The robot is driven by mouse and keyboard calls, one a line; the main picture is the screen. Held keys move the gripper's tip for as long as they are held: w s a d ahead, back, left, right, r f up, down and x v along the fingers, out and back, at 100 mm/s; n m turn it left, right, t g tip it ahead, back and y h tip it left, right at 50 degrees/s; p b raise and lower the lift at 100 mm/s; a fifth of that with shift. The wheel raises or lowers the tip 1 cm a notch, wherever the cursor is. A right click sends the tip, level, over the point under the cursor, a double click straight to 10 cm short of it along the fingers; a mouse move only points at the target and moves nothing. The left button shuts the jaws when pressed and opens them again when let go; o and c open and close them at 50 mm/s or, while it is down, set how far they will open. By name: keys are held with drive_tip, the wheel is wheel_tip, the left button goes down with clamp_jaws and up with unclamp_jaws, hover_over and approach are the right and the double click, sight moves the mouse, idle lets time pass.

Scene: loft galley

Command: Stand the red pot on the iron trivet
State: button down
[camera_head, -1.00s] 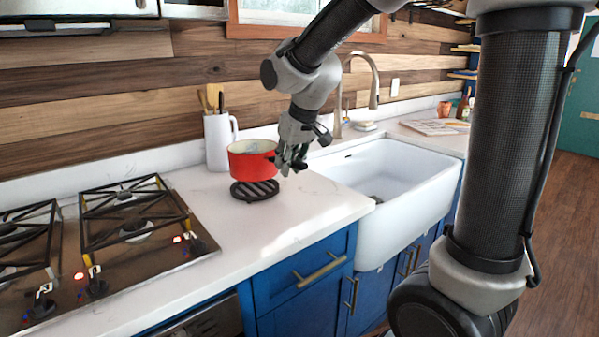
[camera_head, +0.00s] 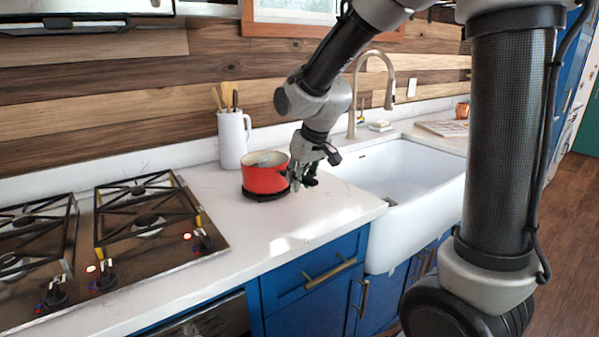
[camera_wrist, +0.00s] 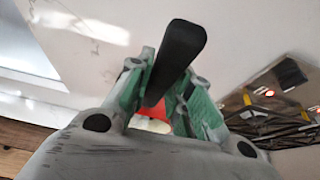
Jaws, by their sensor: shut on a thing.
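The red pot (camera_head: 262,178) with a pale inside is upright on the white counter's far part, in the head view. The black iron trivet (camera_head: 262,196) shows only as a dark rim directly beneath it. The pot hides most of the trivet, and I see no clear gap between them. My gripper (camera_head: 304,182) is at the pot's right side. In the wrist view, my gripper's green-padded fingers (camera_wrist: 168,95) are shut on the pot's black handle (camera_wrist: 178,58). A small part of the red pot (camera_wrist: 157,112) shows between the fingers.
A white jug (camera_head: 233,140) with utensils stands behind the pot. A gas hob (camera_head: 165,243) lies to the left. A white sink (camera_head: 420,195) with a tall tap (camera_head: 388,85) is to the right. The counter in front of the pot (camera_head: 262,235) is clear.

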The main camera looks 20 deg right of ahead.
drive_tip(key=shift+w+f, duration=0.1)
drive_tip(key=shift+f, duration=0.15)
idle(0.7)
drive_tip(key=c, duration=1.2)
unclamp_jaws()
drive_tip(key=shift+f, duration=0.1)
drive_tip(key=v, duration=1.2)
drive_tip(key=s+d+f+m, duration=0.1)
drive_tip(key=s+d, duration=0.5)
drive_tip(key=s, duration=0.4)
drive_tip(key=s+d+f+m+h, duration=0.1)
drive_tip(key=s+d+m, duration=0.1)
drive_tip(key=s+d, duration=0.5)
drive_tip(key=s, duration=0.4)
drive_tip(key=shift+s+f+m, duration=0.15)
drive_tip(key=shift+s+m, duration=0.05)
drive_tip(key=shift+m, duration=0.1)
